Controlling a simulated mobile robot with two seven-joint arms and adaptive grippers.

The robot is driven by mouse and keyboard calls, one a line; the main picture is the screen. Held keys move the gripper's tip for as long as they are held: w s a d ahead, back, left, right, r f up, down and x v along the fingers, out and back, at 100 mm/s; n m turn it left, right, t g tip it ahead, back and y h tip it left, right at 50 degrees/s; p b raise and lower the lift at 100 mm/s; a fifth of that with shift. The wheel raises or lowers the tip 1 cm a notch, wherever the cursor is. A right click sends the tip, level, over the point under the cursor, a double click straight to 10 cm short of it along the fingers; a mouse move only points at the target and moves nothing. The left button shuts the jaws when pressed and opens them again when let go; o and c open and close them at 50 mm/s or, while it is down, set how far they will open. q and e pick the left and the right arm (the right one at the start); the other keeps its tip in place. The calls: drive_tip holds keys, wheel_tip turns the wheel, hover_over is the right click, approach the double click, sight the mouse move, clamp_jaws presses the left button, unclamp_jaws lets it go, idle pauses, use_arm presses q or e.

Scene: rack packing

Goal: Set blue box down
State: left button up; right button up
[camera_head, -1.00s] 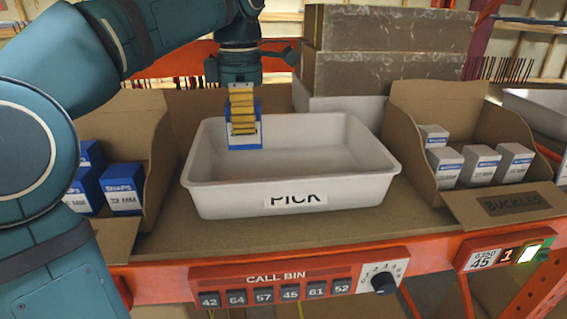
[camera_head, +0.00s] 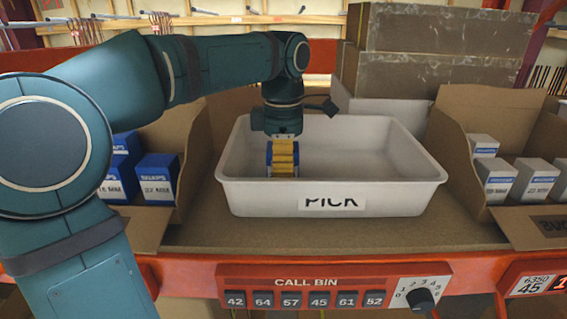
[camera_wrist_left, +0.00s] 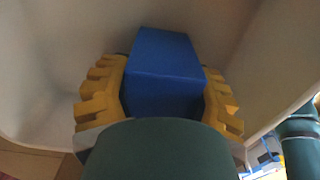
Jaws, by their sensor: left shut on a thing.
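My left gripper (camera_head: 284,158) has its yellow fingers down inside the white bin labelled PICK (camera_head: 405,196), in its left part. It is shut on a blue box, which is mostly hidden behind the fingers in the head view. In the left wrist view the blue box (camera_wrist_left: 163,72) sits between the two yellow fingers of the gripper (camera_wrist_left: 165,95), with the pale bin wall (camera_wrist_left: 60,45) around it. Whether the box touches the bin floor cannot be told. My right gripper is not in view.
A cardboard carton with blue and white SNAPS boxes (camera_head: 158,178) stands left of the bin. A carton with white and grey boxes (camera_head: 497,178) stands on the right. Brown boxes (camera_head: 430,75) are stacked behind. An orange rail with the CALL BIN panel (camera_head: 305,284) runs along the front.

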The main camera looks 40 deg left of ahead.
use_arm(q)
drive_tip(key=shift+f, duration=0.25)
drive_tip(key=o, duration=1.3)
wheel_tip(320, 180, up, 12)
drive_tip(key=shift+r+p, duration=0.15)
drive_tip(key=shift+p, duration=0.95)
